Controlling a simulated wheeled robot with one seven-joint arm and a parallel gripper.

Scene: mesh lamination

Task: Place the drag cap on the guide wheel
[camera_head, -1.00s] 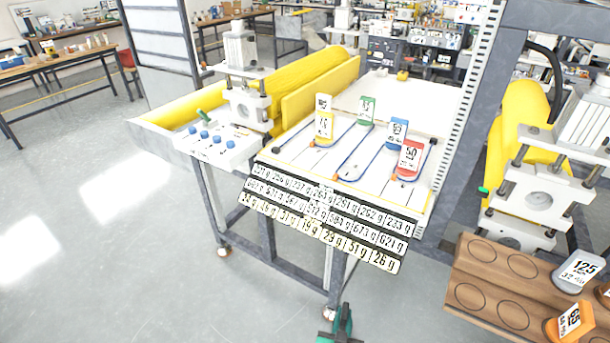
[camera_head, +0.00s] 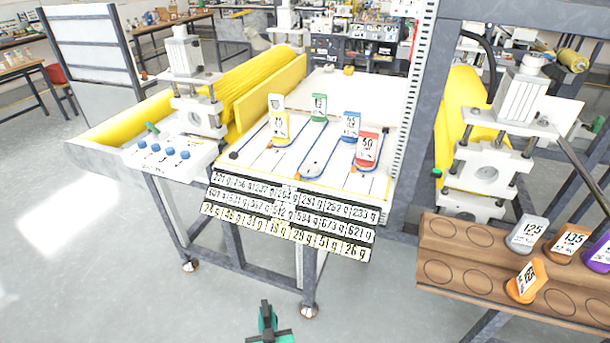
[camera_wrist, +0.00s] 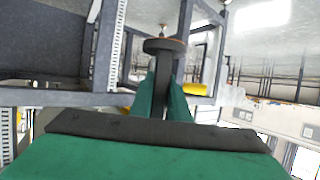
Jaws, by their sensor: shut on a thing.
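My gripper (camera_head: 268,322) is at the bottom of the head view, in front of the mesh board and below it, clear of everything. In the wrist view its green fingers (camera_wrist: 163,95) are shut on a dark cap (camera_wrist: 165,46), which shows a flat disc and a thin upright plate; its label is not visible. On the white sloped board (camera_head: 345,180) stand white, yellow (camera_head: 279,127), green (camera_head: 319,107), blue (camera_head: 351,126) and red (camera_head: 367,149) labelled caps, along a blue line. A pale round spot in the lower loop (camera_head: 312,169) looks like a bare guide wheel.
A wooden rack (camera_head: 470,262) at right has empty round recesses, plus grey (camera_head: 527,235), brown, purple and orange (camera_head: 527,282) caps. Weight label strips (camera_head: 290,215) line the board's front edge. A grey frame post (camera_head: 408,120) rises at its right. Open floor lies left.

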